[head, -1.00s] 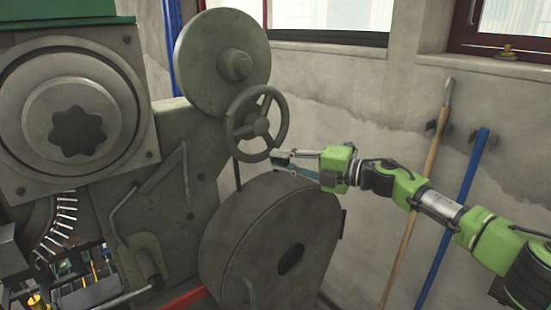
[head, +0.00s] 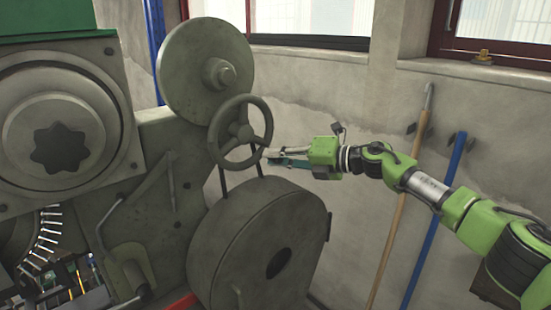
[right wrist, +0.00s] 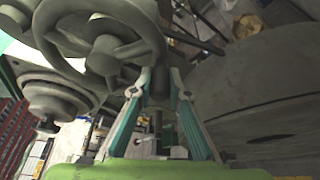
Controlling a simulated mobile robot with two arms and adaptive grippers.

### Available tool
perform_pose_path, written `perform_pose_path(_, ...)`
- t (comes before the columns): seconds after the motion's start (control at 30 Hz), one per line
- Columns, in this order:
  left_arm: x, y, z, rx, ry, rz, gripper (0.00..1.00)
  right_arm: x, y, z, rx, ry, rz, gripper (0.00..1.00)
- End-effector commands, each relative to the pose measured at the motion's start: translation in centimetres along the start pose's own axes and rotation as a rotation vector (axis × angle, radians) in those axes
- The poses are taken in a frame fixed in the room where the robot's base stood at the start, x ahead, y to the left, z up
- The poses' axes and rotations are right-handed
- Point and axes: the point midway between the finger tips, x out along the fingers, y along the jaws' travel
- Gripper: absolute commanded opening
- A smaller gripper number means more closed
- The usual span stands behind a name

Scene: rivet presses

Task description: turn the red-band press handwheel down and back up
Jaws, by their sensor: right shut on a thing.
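The grey spoked handwheel (head: 245,133) is on the press, below a large round disc. It fills the upper left of the right wrist view (right wrist: 104,44). My right gripper (head: 266,156) reaches in from the right to the lower right of the wheel's rim. It is shut on the rim; in the right wrist view its fingers (right wrist: 158,78) converge at the rim's lower right edge. A red strip (head: 180,305) shows low on the press at the bottom of the head view. My left gripper is not in view.
A large grey drum housing (head: 235,245) sits just below the wheel and gripper. A lever (head: 110,205) is on the press front at left. A wooden pole (head: 398,205) and a blue pole (head: 437,215) lean on the wall behind my right arm.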

Motion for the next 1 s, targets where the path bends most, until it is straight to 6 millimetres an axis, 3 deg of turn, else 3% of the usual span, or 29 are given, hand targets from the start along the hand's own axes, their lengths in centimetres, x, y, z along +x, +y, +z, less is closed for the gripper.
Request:
perform_pose_path(0.17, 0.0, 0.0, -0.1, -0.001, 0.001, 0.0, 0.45, 0.0, 0.1, 0.1, 0.0, -0.003, 0.001, 0.0)
perform_pose_path(0.2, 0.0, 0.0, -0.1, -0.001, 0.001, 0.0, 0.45, 0.0, 0.1, 0.1, 0.001, -0.003, 0.001, 0.21)
perform_pose_path(0.27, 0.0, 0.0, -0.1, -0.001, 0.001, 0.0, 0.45, 0.0, 0.1, 0.1, 0.001, -0.003, 0.001, 0.33)
perform_pose_path(0.67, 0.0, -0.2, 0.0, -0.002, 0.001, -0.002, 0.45, -0.4, 0.0, 0.1, 0.001, -0.002, 0.001, 0.33)
perform_pose_path(0.87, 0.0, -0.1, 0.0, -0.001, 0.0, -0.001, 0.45, -3.2, 0.0, 0.1, 0.002, -0.004, 0.001, 0.33)
perform_pose_path(1.0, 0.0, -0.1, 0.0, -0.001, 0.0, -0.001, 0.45, -6.2, -0.1, 0.2, 0.001, -0.005, 0.0, 0.33)
